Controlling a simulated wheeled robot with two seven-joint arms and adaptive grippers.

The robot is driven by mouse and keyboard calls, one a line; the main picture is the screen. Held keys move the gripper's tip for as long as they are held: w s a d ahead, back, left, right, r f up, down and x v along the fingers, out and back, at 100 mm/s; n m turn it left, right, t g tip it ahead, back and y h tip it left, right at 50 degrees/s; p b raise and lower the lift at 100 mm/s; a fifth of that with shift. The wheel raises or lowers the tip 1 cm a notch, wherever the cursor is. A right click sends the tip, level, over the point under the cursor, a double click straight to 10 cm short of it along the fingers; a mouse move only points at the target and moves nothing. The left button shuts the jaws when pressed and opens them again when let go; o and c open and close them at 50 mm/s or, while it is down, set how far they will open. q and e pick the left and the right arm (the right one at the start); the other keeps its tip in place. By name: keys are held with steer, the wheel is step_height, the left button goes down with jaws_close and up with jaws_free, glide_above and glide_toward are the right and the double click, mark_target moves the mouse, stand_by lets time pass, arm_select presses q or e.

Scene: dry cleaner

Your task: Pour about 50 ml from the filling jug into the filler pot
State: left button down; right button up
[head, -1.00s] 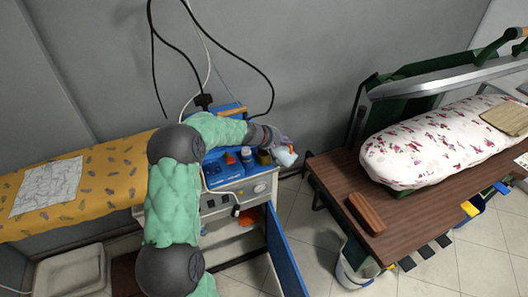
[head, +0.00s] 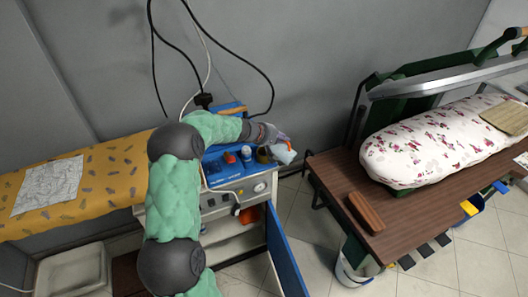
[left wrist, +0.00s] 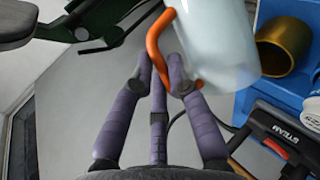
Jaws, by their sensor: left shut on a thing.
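The filling jug, a pale translucent vessel with an orange handle, shows at the right end of my left arm in the head view (head: 285,155) and at the top of the left wrist view (left wrist: 218,45). My left gripper (head: 274,137) is shut on the orange handle; its purple fingers also show in the left wrist view (left wrist: 161,78). The filler pot, a small brass-coloured open pot (head: 263,155), stands on the blue top, just left of the jug; it also shows in the left wrist view (left wrist: 286,40). The jug's contents cannot be made out. My right gripper is out of view.
The blue-topped steam unit (head: 222,182) also bears a white bottle with a blue cap (head: 246,155) and an orange item. Its blue door (head: 286,255) hangs open. A brown pressing table (head: 338,180) stands to the right. Cables hang above the unit.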

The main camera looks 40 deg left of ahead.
mark_target(288, 144)
arm_select(q)
steer(key=shift+a+r+h+p, duration=0.2)
steer(key=shift+a, duration=0.25)
steer(key=shift+a+r+h+p, duration=0.15)
steer(key=shift+a+h, duration=0.05)
steer(key=shift+a, duration=0.25)
stand_by(0.7)
steer(key=shift+a+r+n, duration=0.1)
steer(key=shift+a+n, duration=0.1)
steer(key=shift+n, duration=0.2)
steer(key=shift+m+y, duration=0.8)
steer(key=d+b, duration=0.1)
steer(key=d+f+b, duration=0.1)
steer(key=d, duration=0.1)
steer(key=d+f+b, duration=0.1)
steer(key=shift+d+f, duration=0.15)
steer(key=shift+d, duration=0.05)
steer(key=shift+d+f+y+b, duration=0.15)
steer(key=shift+d+y+b, duration=0.1)
steer(key=shift+y+b, duration=0.05)
steer(key=shift+a, duration=0.2)
